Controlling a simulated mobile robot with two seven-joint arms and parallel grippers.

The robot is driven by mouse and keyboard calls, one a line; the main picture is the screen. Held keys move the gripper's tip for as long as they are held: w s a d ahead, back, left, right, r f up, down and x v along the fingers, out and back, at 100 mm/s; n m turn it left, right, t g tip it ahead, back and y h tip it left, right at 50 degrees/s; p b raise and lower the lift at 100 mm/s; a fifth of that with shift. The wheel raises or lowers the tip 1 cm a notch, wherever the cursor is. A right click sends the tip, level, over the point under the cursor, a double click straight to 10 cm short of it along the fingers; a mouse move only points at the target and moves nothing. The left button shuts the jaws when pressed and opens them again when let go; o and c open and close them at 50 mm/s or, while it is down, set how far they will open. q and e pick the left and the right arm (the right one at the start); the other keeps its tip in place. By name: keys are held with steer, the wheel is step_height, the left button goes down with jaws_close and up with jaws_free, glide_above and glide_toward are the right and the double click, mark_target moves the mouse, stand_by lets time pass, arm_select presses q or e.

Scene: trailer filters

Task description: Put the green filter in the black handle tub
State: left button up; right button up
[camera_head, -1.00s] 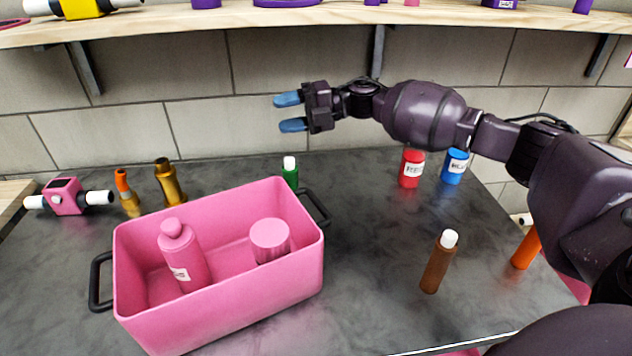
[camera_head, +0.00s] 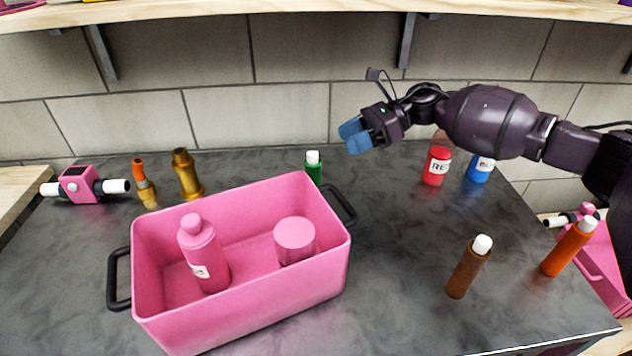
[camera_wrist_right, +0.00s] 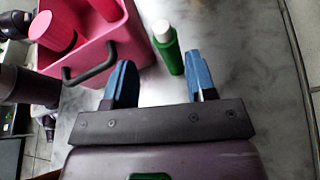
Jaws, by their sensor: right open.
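The green filter (camera_head: 313,167), a green cylinder with a white cap, stands on the dark counter behind the back right corner of the tub. The tub (camera_head: 243,318) is pink with black handles and holds a pink bottle (camera_head: 203,256) and a pink cylinder (camera_head: 295,241). My right gripper (camera_head: 352,134) is open and empty, above and to the right of the green filter. In the right wrist view, the green filter (camera_wrist_right: 173,56) shows beyond and between the blue fingertips (camera_wrist_right: 160,75), apart from them. My left gripper is out of view.
A red container (camera_head: 437,166) and a blue one (camera_head: 480,169) stand to the right. A brown bottle (camera_head: 468,268) and an orange bottle (camera_head: 567,248) stand at front right. Brass fittings (camera_head: 187,174) and a pink device (camera_head: 80,186) are at left. A shelf (camera_head: 300,14) hangs above.

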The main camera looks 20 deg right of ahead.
mark_target(306, 162)
steer(key=shift+n, duration=0.6)
steer(key=shift+x, duration=5.45)
steer(key=shift+w, duration=0.1)
steer(key=shift+c, duration=0.5)
jaws_close()
